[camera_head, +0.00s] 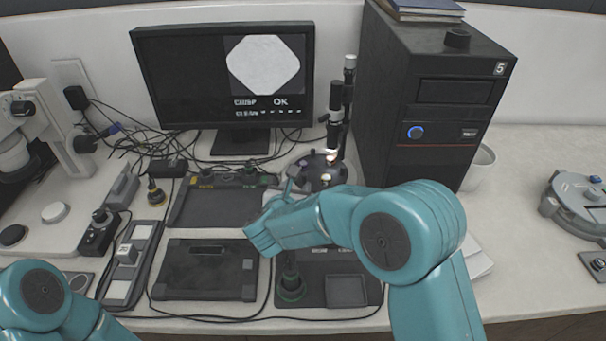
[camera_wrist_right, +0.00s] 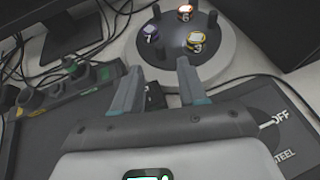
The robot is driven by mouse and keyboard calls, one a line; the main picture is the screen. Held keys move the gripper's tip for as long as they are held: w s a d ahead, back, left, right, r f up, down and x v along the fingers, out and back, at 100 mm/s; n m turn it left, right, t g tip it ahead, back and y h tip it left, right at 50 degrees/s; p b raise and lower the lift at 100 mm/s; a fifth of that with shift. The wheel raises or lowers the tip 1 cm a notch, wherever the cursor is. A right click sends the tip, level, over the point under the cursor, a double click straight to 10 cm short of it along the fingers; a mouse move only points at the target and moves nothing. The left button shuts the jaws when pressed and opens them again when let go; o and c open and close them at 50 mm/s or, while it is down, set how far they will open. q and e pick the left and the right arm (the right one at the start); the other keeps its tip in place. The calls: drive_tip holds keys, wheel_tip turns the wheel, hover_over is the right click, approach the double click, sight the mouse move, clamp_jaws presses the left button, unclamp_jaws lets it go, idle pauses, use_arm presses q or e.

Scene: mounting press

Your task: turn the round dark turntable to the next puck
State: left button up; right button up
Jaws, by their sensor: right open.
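The round dark turntable (camera_head: 308,167) sits in front of the monitor, left of the PC tower, partly hidden behind my right gripper. In the right wrist view the turntable (camera_wrist_right: 172,28) lies ahead of the fingertips, with dark upright pegs and pucks marked 7 (camera_wrist_right: 151,34), 6 (camera_wrist_right: 184,12) and 3 (camera_wrist_right: 195,42). The puck marked 6 is lit orange. My right gripper (camera_head: 284,190) is open just in front of the turntable. In the wrist view its two fingers (camera_wrist_right: 157,76) are apart with no puck between them. My left gripper is out of frame; only its teal arm shows.
A dark camera column (camera_head: 347,95) rises at the turntable's back right. The monitor (camera_head: 185,85) reads "OK". The PC tower (camera_head: 425,100) stands close on the right. A dark tray (camera_head: 215,208) and a flat black case (camera_head: 205,270) lie to the left. Cables run behind.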

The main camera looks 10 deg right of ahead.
sight(303, 177)
drive_tip(key=p+x, duration=0.1)
drive_tip(key=x, duration=0.6)
drive_tip(key=shift+w+d+f, duration=0.1)
drive_tip(key=shift+w+f, duration=0.05)
drive_tip(key=shift+w, duration=0.05)
clamp_jaws()
